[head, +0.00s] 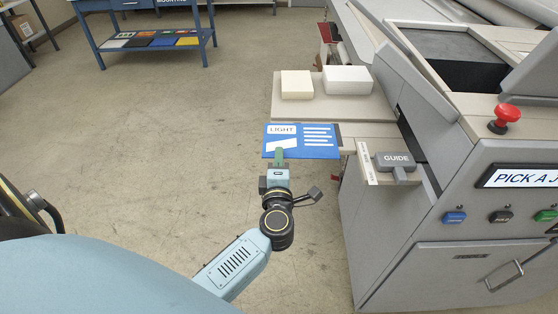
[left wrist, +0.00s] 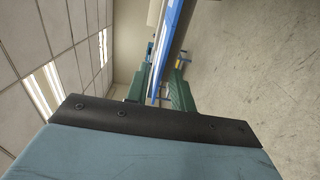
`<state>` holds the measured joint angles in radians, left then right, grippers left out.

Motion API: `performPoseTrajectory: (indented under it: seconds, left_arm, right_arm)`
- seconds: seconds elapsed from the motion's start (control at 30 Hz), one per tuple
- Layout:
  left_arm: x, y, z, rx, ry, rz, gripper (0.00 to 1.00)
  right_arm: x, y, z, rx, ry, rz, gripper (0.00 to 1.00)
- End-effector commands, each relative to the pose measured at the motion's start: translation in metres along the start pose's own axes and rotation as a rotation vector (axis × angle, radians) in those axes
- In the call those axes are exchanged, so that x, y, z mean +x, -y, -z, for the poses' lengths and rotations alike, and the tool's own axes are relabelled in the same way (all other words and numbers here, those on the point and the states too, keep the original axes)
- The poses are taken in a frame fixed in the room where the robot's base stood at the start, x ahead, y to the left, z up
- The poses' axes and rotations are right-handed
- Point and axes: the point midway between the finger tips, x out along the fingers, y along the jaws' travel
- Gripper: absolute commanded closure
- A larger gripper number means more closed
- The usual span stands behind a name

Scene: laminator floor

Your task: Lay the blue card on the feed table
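The blue card (head: 318,148), marked LIGHT with white lines, is at the left edge of the machine. My left gripper (head: 279,158) is shut on its near left edge. In the left wrist view the card (left wrist: 168,48) shows edge-on between the two green fingers (left wrist: 158,88). The feed table appears to be the pale ledge (head: 372,131) by the GUIDE block. The card's right end overlaps this ledge in the head view; I cannot tell whether they touch. My right gripper is not in view.
A grey GUIDE block (head: 395,162) stands at the ledge's right. A cream stack (head: 297,85) and a white stack (head: 347,80) lie on the shelf behind. A red button (head: 507,115) tops the machine. A blue bench (head: 145,42) stands far left; the floor between is clear.

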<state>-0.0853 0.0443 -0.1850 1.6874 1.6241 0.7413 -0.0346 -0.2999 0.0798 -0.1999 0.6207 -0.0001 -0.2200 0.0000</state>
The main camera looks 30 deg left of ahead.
Motion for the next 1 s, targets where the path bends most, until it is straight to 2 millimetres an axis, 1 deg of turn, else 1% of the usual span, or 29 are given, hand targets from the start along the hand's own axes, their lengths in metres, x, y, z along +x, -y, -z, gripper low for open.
performPoseTrajectory:
  seconds: [0.1,0.17,0.27,0.5,0.6,0.7,0.83,1.0]
  left_arm:
    - [0.0,-0.005,0.0,0.0,0.0,-0.001,0.76]
    - [-0.007,-0.002,0.0,0.0,0.001,0.003,0.76]
    - [-0.025,-0.002,0.0,0.0,0.001,0.005,0.76]
    - [-0.077,-0.002,0.0,-0.001,0.0,0.005,0.76]
    - [-0.095,-0.002,0.0,-0.001,0.0,0.004,0.76]
    - [-0.109,-0.002,0.0,0.0,0.0,0.003,0.76]
    - [-0.118,-0.003,0.0,-0.001,0.0,0.001,0.76]
    - [-0.121,-0.004,0.0,0.0,0.0,0.0,0.76]
  right_arm:
    - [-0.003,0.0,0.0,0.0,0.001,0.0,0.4]
    - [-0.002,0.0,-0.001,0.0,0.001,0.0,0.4]
    - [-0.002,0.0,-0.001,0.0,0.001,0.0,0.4]
    - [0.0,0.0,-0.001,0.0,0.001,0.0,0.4]
    - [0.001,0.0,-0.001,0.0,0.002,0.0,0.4]
    - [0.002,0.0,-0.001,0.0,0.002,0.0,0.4]
    - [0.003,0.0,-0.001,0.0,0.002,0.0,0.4]
    - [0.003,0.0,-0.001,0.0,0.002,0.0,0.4]
